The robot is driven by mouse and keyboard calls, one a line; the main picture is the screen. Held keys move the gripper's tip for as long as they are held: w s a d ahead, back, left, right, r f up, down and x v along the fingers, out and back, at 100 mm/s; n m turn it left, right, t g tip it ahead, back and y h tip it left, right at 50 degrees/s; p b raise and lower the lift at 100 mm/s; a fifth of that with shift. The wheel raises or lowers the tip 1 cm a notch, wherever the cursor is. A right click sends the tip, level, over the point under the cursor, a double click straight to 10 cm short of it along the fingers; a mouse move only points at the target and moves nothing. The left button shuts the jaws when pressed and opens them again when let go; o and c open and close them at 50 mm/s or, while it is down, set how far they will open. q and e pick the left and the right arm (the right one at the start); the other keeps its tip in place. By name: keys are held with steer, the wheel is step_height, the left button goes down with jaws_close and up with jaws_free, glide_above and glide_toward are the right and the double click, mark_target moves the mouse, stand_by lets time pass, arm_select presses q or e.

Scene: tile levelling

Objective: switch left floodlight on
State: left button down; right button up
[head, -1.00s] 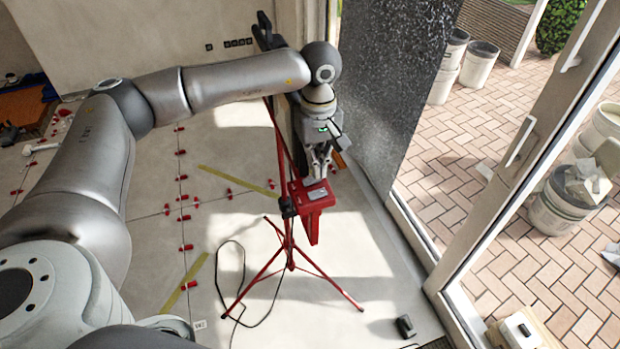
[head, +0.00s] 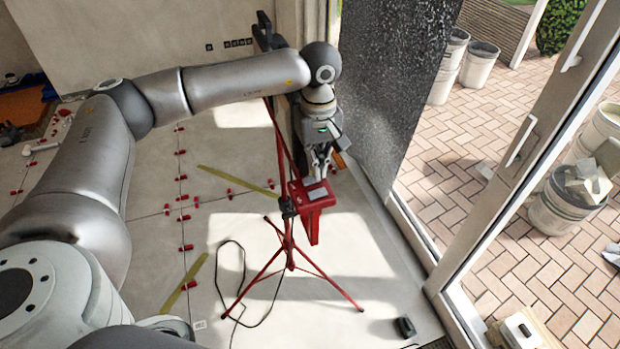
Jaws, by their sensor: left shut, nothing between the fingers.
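A red floodlight (head: 313,199) is mounted on a red tripod stand (head: 289,257) in the middle of the head view. A pale label or panel shows on the top of its housing. My left gripper (head: 319,178) points down at the top of the floodlight, its fingers shut and empty. The fingertips are at or just above the housing; I cannot tell if they touch it. The switch cannot be made out, and whether the lamp is lit cannot be told. My right gripper is not in view.
A black cable (head: 243,285) lies on the tiled floor left of the tripod. Red levelling clips (head: 187,247) stand along the tile joints. A glass door frame (head: 500,190) closes the right side, with buckets (head: 566,203) outside. A small dark block (head: 405,327) lies on the floor.

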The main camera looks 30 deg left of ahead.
arm_select(q)
steer(key=shift+f+b, duration=0.9)
steer(key=shift+f, duration=0.25)
steer(key=shift+r, duration=0.1)
steer(key=shift+r+p, duration=1.75)
steer(key=shift+r, duration=1.75)
steer(key=shift+a, duration=0.15)
